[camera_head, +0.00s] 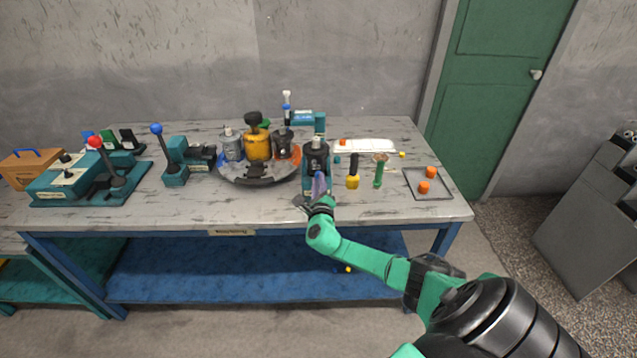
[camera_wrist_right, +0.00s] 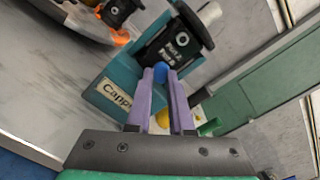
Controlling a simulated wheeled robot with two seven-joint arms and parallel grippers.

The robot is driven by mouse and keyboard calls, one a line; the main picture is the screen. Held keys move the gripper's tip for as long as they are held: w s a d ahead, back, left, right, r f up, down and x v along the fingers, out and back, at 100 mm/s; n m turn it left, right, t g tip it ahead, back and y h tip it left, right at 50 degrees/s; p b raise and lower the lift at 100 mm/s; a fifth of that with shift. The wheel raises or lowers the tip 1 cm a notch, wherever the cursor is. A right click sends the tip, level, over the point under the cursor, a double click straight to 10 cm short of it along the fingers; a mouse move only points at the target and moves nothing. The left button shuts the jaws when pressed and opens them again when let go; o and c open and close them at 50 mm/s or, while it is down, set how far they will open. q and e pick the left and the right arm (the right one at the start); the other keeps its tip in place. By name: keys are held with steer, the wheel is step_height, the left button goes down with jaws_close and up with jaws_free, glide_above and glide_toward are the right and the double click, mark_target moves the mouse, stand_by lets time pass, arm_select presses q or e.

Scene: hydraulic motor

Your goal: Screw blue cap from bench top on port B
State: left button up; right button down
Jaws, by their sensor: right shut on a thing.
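A black motor block (camera_wrist_right: 178,38) with white port lettering is held in a teal stand (camera_wrist_right: 108,75) in the right wrist view. In the head view the motor (camera_head: 316,150) stands near the middle of the bench. My right gripper (camera_head: 319,184) is in front of it, with its purple fingers shut on the blue cap (camera_wrist_right: 160,73). The cap is at the motor's lettered face, below a round port. Whether it touches or sits in a port is hidden by the fingertips. My left gripper is not in view.
A round dark tray (camera_head: 258,180) with several motor parts is to the left. A yellow-handled tool (camera_head: 353,172), a green tool (camera_head: 379,172) and a framed mat (camera_head: 440,192) with orange caps (camera_head: 424,187) are to the right. The bench's front strip is mostly clear.

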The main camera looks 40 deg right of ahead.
steer(key=m+b, duration=0.3)
steer(key=m, duration=0.2)
steer(key=shift+d+m+b, duration=0.1)
steer(key=shift+m+b, duration=0.3)
steer(key=m+b, duration=0.3)
steer(key=m, duration=0.1)
steer(key=shift+w+m, duration=0.1)
steer(key=shift+m, duration=0.2)
steer(key=c, duration=0.9)
jaws_free()
